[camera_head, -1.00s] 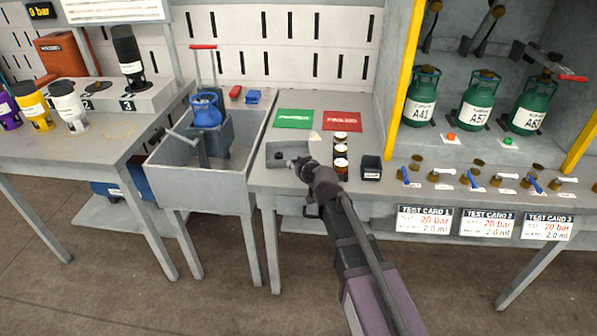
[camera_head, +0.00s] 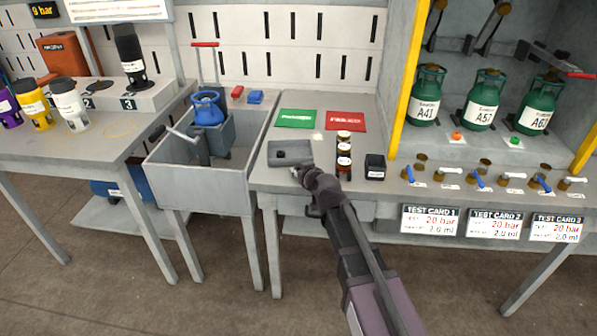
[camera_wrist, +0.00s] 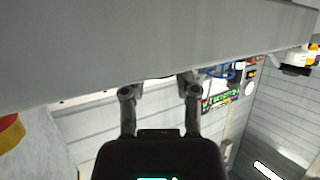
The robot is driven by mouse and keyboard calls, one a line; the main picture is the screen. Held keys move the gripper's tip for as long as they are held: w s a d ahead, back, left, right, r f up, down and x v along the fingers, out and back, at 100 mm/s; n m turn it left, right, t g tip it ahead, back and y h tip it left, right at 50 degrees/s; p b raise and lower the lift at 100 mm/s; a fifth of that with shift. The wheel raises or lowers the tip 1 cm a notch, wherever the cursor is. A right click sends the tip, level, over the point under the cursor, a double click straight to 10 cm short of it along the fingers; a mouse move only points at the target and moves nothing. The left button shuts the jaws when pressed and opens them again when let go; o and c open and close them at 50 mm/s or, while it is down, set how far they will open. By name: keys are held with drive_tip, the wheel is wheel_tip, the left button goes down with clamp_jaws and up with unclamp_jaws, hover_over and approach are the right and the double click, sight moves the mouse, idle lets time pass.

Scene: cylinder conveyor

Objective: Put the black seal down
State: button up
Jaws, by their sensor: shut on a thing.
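My gripper (camera_head: 298,173) is low at the front edge of the middle bench, just in front of a small grey tray (camera_head: 303,158). A small dark round spot shows in that tray. In the wrist view my gripper (camera_wrist: 160,84) has its two fingers a little apart, with a thin dark sliver (camera_wrist: 158,78) at the tips. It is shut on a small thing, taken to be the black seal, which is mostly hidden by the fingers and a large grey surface.
A green card (camera_head: 297,119) and a red card (camera_head: 345,121) lie behind the tray. Several small jars (camera_head: 344,150) and a black box (camera_head: 375,167) stand to its right. A sink (camera_head: 205,170) with a blue cylinder (camera_head: 207,108) is left. Green cylinders (camera_head: 483,101) stand in the right cabinet.

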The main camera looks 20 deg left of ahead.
drive_tip(key=shift+f, duration=0.15)
drive_tip(key=o, duration=0.7)
drive_tip(key=shift+o, duration=0.2)
drive_tip(key=shift+r, duration=0.25)
drive_tip(key=p+v, duration=0.4)
drive_tip(key=v, duration=0.8)
drive_tip(key=shift+p, duration=0.35)
drive_tip(key=shift+d, duration=0.1)
drive_tip(key=d+f+m+g+h, duration=0.2)
drive_tip(key=d+f, duration=0.2)
drive_tip(key=d, duration=0.5)
drive_tip(key=d+f+m+g+h, duration=0.1)
drive_tip(key=d+f+g+h, duration=0.2)
drive_tip(key=d, duration=0.5)
drive_tip(key=s+d+f+m+g+h, duration=0.2)
drive_tip(key=s+d, duration=0.2)
drive_tip(key=d, duration=0.5)
drive_tip(key=s+d+f+m+g+h, duration=0.2)
drive_tip(key=s+d+m+g, duration=0.1)
drive_tip(key=d, duration=0.7)
drive_tip(key=shift+s+d+f+m, duration=0.3)
drive_tip(key=shift+s+d, duration=0.05)
drive_tip(key=shift+s, duration=0.3)
